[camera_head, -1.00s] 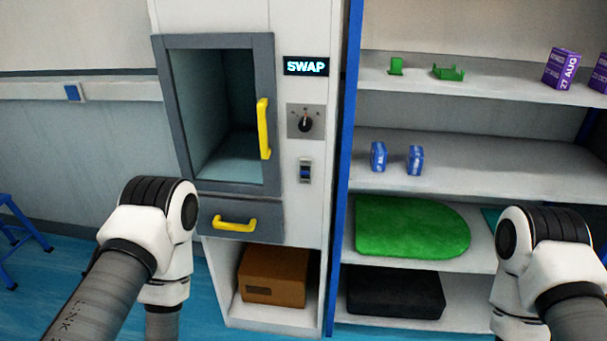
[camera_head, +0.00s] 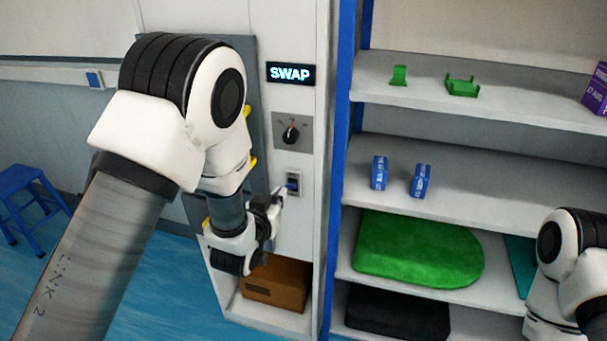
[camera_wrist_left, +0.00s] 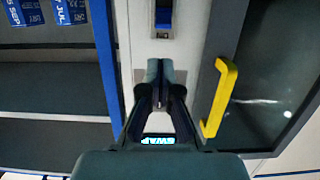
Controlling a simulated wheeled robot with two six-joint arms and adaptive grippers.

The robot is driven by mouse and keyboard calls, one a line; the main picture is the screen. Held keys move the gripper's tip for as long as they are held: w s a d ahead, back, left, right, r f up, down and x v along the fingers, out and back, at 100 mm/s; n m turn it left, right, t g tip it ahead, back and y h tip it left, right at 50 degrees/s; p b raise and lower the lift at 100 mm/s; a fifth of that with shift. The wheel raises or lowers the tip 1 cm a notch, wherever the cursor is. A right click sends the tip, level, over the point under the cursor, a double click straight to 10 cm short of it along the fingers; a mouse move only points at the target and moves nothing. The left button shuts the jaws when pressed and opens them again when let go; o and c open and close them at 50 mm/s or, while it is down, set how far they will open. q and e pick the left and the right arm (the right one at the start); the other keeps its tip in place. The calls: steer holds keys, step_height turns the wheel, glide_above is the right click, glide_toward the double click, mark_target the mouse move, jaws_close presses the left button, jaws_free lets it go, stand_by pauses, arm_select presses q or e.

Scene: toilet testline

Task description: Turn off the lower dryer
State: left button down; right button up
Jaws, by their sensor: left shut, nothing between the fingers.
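The dryer's front panel carries a lit "SWAP" display (camera_head: 291,73), a dark rotary knob (camera_head: 290,134) and, below it, a small rocker switch (camera_head: 293,182) with a blue part. My left gripper (camera_head: 281,191) is shut and empty, with its tips just left of the switch in the head view. In the left wrist view the closed fingertips (camera_wrist_left: 160,68) point at the white panel, with the blue switch (camera_wrist_left: 163,18) just beyond them; contact cannot be told. My left arm hides most of the dryer door. Its yellow handle (camera_wrist_left: 220,97) shows in the wrist view. My right gripper is out of view.
A shelf unit with a blue post (camera_head: 337,150) stands right of the dryer, holding small blue boxes (camera_head: 379,173), green parts (camera_head: 461,86) and a green mat (camera_head: 420,250). A brown box (camera_head: 276,284) sits below the dryer. A blue stool (camera_head: 30,205) stands left.

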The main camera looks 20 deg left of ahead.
mark_target(293, 162)
arm_select(q)
steer(key=w+p, duration=0.1)
steer(key=w, duration=0.2)
steer(key=w+r+p, duration=0.1)
steer(key=w, duration=0.2)
steer(key=w+p, duration=0.1)
steer(key=w, duration=0.2)
steer(key=shift+w+a+r, duration=0.1)
steer(key=shift+w+r, duration=0.15)
steer(key=shift+w, duration=0.15)
steer(key=s+f, duration=0.1)
steer(key=f+p, duration=0.1)
steer(key=f, duration=0.1)
steer(key=shift+s+a+f, duration=0.1)
steer(key=shift+s, duration=0.3)
steer(key=shift+s+f, duration=0.15)
steer(key=shift+f, duration=0.1)
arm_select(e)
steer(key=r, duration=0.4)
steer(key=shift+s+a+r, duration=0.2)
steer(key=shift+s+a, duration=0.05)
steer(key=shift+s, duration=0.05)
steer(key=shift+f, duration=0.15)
